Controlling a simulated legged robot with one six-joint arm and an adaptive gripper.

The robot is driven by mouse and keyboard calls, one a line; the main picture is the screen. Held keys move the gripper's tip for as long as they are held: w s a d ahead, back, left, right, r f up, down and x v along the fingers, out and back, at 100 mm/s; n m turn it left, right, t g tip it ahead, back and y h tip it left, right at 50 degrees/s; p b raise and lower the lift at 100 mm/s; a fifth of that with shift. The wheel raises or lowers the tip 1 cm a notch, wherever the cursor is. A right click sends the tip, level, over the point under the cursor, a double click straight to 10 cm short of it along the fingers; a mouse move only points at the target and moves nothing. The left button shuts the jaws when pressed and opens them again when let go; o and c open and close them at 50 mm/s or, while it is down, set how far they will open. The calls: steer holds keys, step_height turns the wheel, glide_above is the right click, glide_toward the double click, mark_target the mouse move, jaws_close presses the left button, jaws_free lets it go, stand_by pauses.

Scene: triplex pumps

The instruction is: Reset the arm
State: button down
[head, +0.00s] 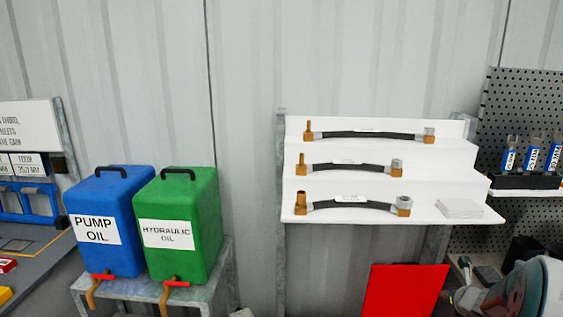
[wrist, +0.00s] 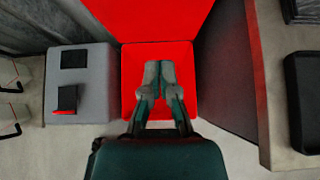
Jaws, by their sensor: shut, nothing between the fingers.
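My gripper (wrist: 160,70) shows in the wrist view, pointing away from the camera. Its two grey and dark green fingers are together and hold nothing. They appear in front of a bright red surface (wrist: 132,85); how far apart they are I cannot tell. I cannot make out my gripper in the head view.
In the head view, blue (head: 112,255) and green (head: 200,215) oil containers stand on a grey stand. White stepped shelves (head: 460,180) hold several hoses. A red panel (head: 405,290) is below. A pegboard (head: 520,105) stands right. The wrist view shows a grey box (wrist: 90,92).

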steer(key=s+a+r+n+g+y, duration=0.1)
steer(key=s+a+r+n+y, duration=0.1)
steer(key=a+r+n, duration=0.6)
steer(key=s+a+r+n+y, duration=0.2)
steer(key=s+a+r+n, duration=0.15)
steer(key=a+n, duration=0.45)
steer(key=s+a+r+n+g, duration=0.2)
steer(key=s+a+r+n, duration=0.3)
steer(key=s+a+n, duration=0.55)
steer(key=s+a+n+g+h, duration=0.2)
steer(key=s+n, duration=0.8)
steer(key=s, duration=0.5)
steer(key=shift+a+h, duration=0.45)
steer(key=shift+h, duration=0.25)
